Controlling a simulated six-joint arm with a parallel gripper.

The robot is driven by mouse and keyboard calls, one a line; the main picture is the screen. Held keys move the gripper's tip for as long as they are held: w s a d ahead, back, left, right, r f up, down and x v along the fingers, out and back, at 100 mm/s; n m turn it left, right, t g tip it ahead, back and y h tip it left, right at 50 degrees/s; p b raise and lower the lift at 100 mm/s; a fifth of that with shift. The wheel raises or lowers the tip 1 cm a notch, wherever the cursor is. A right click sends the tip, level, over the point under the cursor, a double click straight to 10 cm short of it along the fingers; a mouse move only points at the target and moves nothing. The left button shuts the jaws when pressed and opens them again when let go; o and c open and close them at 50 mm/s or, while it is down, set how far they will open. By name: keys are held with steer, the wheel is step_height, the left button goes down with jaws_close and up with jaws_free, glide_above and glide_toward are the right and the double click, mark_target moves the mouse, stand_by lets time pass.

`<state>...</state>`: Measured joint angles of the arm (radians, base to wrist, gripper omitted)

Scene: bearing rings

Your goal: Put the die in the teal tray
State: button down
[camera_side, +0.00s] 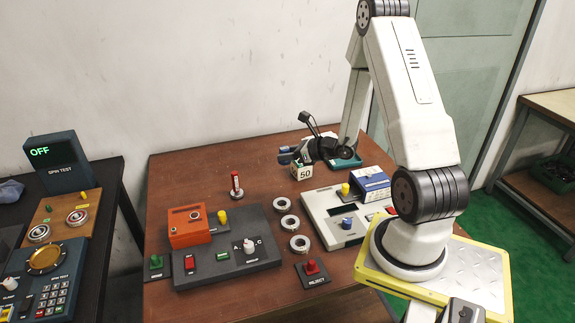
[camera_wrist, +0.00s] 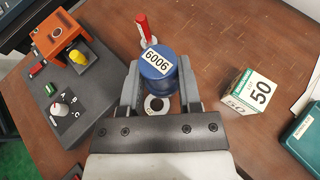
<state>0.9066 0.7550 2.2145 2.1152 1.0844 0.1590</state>
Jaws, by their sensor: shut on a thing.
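A blue round piece marked 6006, which I take to be the die (camera_wrist: 157,64), is held between the two fingers of my gripper (camera_wrist: 158,88) in the wrist view. In the side view my gripper (camera_side: 300,154) is low over the back of the brown table, and the blue piece (camera_side: 285,155) shows at its left end. The teal tray (camera_side: 350,163) is at the back right, partly hidden by my gripper. Its corner shows at the right edge of the wrist view (camera_wrist: 300,142), apart from the blue piece.
A box marked 50 (camera_side: 302,173) stands in front of my gripper, near the tray. A red post (camera_side: 236,182) is to the left. Several metal rings (camera_side: 290,222) lie between the grey control panel (camera_side: 262,235) and a white panel (camera_side: 325,205). Bare table lies at the back left.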

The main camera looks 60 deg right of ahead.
mark_target(288, 149)
step_height(288, 149, up, 4)
steer(key=shift+f, duration=0.15)
steer(key=shift+s+a+f+n+y, duration=0.15)
steer(key=shift+a+n+y, duration=0.75)
steer(key=shift+a+y, duration=0.1)
steer(key=s+a+f+n+g+y, duration=0.4)
steer(key=s+a+n+g+y, duration=0.4)
steer(key=n+y, duration=0.25)
steer(key=s+d+f+n+g+h, duration=0.2)
steer(key=s+n+g+h, duration=0.1)
steer(key=s+n+g, duration=0.95)
steer(key=s+d+r+n+g+h, duration=0.1)
steer(key=s+d+n+g+h, duration=0.2)
steer(key=d+n+g+h, duration=0.75)
steer(key=w+d+r+n+t+h, duration=0.3)
steer(key=w+d+n+t+h, duration=0.1)
steer(key=d+n+t+h, duration=0.3)
steer(key=w+d+r+n+t+h, duration=0.2)
steer(key=w+d+n+t+h, duration=0.3)
steer(key=d, duration=0.4)
steer(key=shift+n, duration=0.75)
steer(key=shift+s+a+f, duration=0.1)
steer(key=shift+s+f, duration=0.15)
steer(key=shift+f, duration=0.9)
steer(key=shift+s+a+f, duration=0.1)
steer(key=shift+s+f, duration=0.1)
steer(key=shift+f, duration=0.95)
